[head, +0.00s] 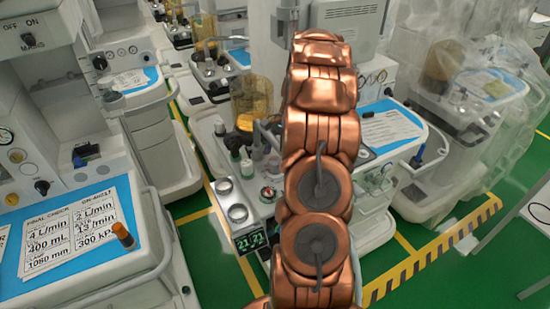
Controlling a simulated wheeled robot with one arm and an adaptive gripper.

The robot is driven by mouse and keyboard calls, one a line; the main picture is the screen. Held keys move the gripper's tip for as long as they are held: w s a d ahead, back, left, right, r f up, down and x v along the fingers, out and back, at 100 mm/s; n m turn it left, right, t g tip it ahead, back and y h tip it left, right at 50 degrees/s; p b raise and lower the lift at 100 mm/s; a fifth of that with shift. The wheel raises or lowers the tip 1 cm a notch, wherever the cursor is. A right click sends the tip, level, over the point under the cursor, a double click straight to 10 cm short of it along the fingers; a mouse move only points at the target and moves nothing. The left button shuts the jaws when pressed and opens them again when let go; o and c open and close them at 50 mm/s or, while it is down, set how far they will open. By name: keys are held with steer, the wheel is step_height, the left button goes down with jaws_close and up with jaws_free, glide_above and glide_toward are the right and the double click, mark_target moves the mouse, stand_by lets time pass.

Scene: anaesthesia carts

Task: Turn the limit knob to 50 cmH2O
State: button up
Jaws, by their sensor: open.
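My copper-coloured arm rises through the middle of the head view and covers part of the cart behind it. My gripper does not show; only arm links are seen. The cart behind the arm (215,150) carries a cluster of knobs and fittings. A small round part with a red and white face (268,193) sits on this cart just left of my arm. I cannot tell whether it is the limit knob, and no cmH2O scale can be read. Two round silver-rimmed parts (238,213) lie left of it, above a green "21 21" display (249,241).
A plastic-covered cart (455,110) stands right. A yellow-black striped floor edge (430,255) runs at lower right. Green floor shows between carts.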

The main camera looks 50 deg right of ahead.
steer(key=shift+x, duration=1.1)
steer(key=shift+c, duration=0.2)
steer(key=c, duration=1.1)
steer(key=shift+m, duration=0.4)
steer(key=m+t, duration=0.2)
steer(key=m, duration=0.2)
steer(key=shift+r+h, duration=0.1)
steer(key=shift+h, duration=0.2)
steer(key=shift+m+t+h+p, duration=0.4)
steer(key=shift+m+t+p, duration=0.4)
steer(key=shift+m, duration=1.4)
